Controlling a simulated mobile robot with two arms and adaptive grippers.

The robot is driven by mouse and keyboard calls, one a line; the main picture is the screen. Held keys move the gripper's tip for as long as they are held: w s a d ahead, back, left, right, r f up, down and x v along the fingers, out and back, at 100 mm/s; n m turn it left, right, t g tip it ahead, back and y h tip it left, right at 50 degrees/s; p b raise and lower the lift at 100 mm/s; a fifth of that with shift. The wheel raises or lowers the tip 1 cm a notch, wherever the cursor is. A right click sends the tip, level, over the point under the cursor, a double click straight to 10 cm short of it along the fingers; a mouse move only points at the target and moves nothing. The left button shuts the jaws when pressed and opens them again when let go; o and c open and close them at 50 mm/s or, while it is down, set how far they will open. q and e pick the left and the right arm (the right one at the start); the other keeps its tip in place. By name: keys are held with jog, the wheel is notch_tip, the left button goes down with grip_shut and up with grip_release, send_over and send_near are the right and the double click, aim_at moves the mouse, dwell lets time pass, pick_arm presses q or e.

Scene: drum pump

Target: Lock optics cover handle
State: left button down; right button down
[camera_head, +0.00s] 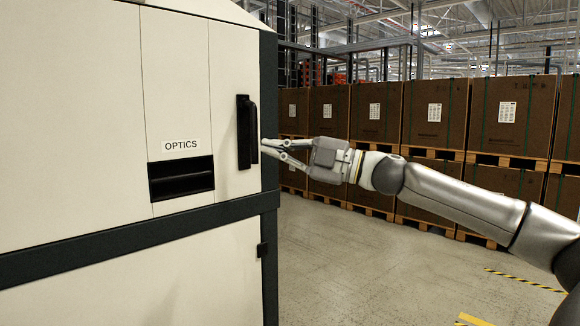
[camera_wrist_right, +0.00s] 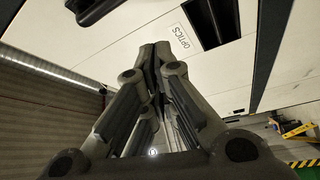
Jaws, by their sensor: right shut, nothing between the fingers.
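The optics cover handle (camera_head: 246,132) is a black upright bar on the right part of the white cabinet front, to the right of the "OPTICS" label (camera_head: 181,145). My right gripper (camera_head: 264,147) is at the lower right side of the handle, its fingertips next to it. Whether they touch it I cannot tell. In the right wrist view the two fingers (camera_wrist_right: 153,60) meet at their tips with nothing visible between them. The label also shows there (camera_wrist_right: 179,37), right of the fingertips. My left gripper is not in view.
A black recessed pull (camera_head: 181,178) sits below the label. A dark frame edge (camera_head: 268,100) bounds the cabinet on the right. Stacked brown boxes (camera_head: 372,112) on pallets stand behind my right arm. The floor (camera_head: 350,260) between is clear.

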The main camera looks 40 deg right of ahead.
jog(key=v, duration=0.1)
jog(key=b+v, duration=0.1)
jog(key=shift+s+d+r, duration=0.15)
jog(key=shift+s+d, duration=0.05)
jog(key=shift+s, duration=0.2)
dwell(0.3)
